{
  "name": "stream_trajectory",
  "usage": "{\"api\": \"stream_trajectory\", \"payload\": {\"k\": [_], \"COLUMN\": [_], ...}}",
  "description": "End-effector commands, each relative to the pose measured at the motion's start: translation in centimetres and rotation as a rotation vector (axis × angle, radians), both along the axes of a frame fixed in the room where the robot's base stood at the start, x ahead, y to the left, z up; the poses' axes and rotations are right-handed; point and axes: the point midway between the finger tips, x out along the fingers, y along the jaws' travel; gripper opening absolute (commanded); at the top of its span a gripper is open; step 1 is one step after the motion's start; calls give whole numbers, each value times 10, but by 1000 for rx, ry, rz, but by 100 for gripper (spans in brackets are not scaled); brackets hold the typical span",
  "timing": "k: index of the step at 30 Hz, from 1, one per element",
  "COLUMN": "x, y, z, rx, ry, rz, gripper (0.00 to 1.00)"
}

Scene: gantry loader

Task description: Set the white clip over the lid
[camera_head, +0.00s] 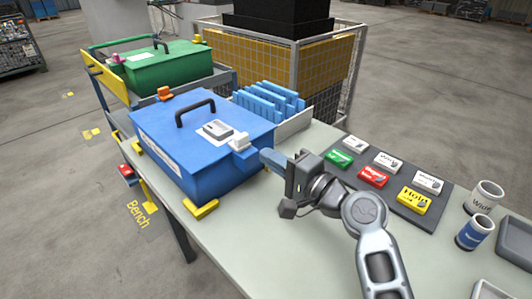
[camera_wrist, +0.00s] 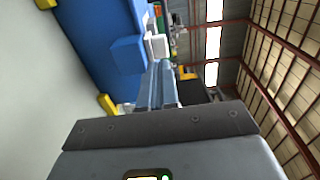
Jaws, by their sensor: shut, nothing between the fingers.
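The blue box with its blue lid (camera_head: 165,118) stands on the bench, with a black handle (camera_head: 195,108) and a label plate on top. The white clip (camera_head: 239,141) is at the lid's right edge, above a blue block on the box wall. In the wrist view the white clip (camera_wrist: 158,46) shows beside that blue block (camera_wrist: 128,55). Whether the clip presses on the lid I cannot tell. My gripper (camera_head: 268,157) is shut and empty, just right of the clip and pointing at it. Its fingers also show in the wrist view (camera_wrist: 156,83).
An orange clip (camera_head: 164,93) is at the lid's far left edge. Yellow corner blocks (camera_head: 201,209) sit round the box. Blue upright dividers (camera_head: 268,100) stand behind. A dark board (camera_head: 397,200) with coloured tags and two cups (camera_head: 474,233) lie to the right.

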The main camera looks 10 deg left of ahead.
Motion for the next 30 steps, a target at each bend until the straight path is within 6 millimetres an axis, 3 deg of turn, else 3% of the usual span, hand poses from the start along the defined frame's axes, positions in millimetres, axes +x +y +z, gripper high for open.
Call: {"api": "stream_trajectory", "payload": {"k": [15,30], "x": [-44,-48], "y": [-59,-63], "z": [0,1], "rx": [0,1], "ry": [0,-1], "rz": [-5,-2], "gripper": [0,0]}}
